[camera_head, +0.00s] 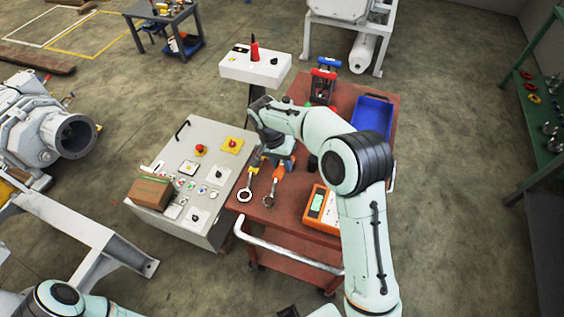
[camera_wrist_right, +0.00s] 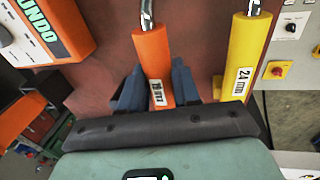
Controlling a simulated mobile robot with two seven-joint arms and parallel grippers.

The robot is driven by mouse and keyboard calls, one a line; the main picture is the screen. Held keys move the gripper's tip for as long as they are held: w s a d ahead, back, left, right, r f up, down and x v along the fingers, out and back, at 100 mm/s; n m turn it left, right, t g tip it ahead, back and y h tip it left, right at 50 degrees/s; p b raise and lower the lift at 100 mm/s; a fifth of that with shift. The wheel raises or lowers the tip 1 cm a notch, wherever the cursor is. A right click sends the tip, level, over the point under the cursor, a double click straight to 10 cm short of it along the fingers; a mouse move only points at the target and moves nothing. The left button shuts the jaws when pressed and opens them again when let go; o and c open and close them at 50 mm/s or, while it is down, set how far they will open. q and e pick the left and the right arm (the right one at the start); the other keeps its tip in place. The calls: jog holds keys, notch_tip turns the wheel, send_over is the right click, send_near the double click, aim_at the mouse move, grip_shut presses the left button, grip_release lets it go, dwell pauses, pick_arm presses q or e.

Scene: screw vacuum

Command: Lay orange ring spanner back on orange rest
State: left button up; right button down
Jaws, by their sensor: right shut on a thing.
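The orange ring spanner (camera_head: 277,182) is over the red trolley top in the head view, its metal ring end toward the trolley's near edge. In the right wrist view its orange handle (camera_wrist_right: 153,65), with a size label, runs between the dark fingers of my right gripper (camera_wrist_right: 156,92). My right gripper is shut on this handle. The wrist partly covers the gripper in the head view (camera_head: 280,160). I cannot make out the orange rest, nor whether the spanner touches the trolley. My left gripper is not in view; only part of its arm shows at the bottom left.
A yellow-handled spanner (camera_wrist_right: 241,55) lies close beside the orange one; its ring (camera_head: 244,195) shows too. An orange meter (camera_head: 322,209) stands to the right. A blue bin (camera_head: 372,116) is at the trolley's far right. A grey control panel (camera_head: 196,176) adjoins on the left.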

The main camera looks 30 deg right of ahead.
jog(key=shift+f, duration=0.2)
dwell(0.6)
jog(key=shift+f, duration=0.6)
dwell(0.4)
grip_release()
dwell(0.3)
jog(key=shift+r, duration=0.25)
dwell(0.3)
jog(key=shift+p+v, duration=0.35)
jog(key=shift+v, duration=0.45)
